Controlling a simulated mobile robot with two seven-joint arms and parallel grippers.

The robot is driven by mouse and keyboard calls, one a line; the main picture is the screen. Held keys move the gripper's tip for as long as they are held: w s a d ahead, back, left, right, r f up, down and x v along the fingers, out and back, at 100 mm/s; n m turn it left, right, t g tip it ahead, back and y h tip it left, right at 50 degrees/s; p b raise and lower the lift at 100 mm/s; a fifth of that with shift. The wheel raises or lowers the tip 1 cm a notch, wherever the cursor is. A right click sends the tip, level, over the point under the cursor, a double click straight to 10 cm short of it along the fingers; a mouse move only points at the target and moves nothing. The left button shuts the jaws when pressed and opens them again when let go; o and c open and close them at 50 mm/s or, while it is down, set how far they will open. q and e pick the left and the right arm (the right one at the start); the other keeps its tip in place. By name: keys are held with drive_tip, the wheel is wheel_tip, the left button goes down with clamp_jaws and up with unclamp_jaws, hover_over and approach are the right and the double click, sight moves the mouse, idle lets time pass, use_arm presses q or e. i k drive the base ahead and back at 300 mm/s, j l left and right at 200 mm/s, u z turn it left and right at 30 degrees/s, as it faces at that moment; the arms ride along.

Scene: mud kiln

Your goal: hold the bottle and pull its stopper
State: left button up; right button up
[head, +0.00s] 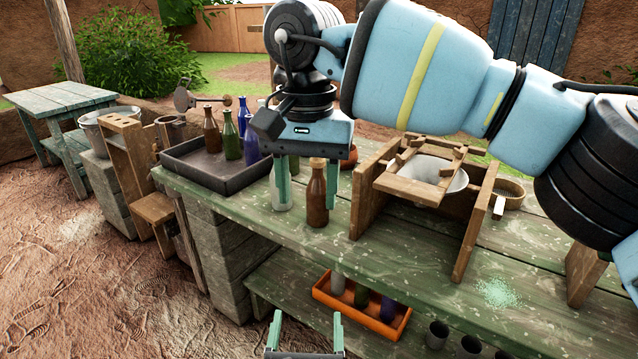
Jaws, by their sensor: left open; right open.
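A brown bottle (317,205) stands upright on the worn green workbench (400,240). A lighter brown stopper (318,163) appears to sit in its mouth. My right gripper (306,195) points down above the bench with its green fingers open. In the picture the bottle shows between these fingers, nearer the right one; I cannot tell whether either finger touches it. My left gripper (307,322) is open and empty at the bottom edge, below and in front of the bench top, with its fingers pointing up.
A pale bottle (285,197) stands partly hidden behind my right gripper's left finger. A dark tray (205,182) with several coloured bottles is to the left. A wooden stand (470,215) with a white bowl (440,175) is to the right. An orange crate (372,323) sits on the lower shelf.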

sight(317, 213)
drive_tip(key=i+l, duration=0.1)
drive_tip(key=i, duration=0.9)
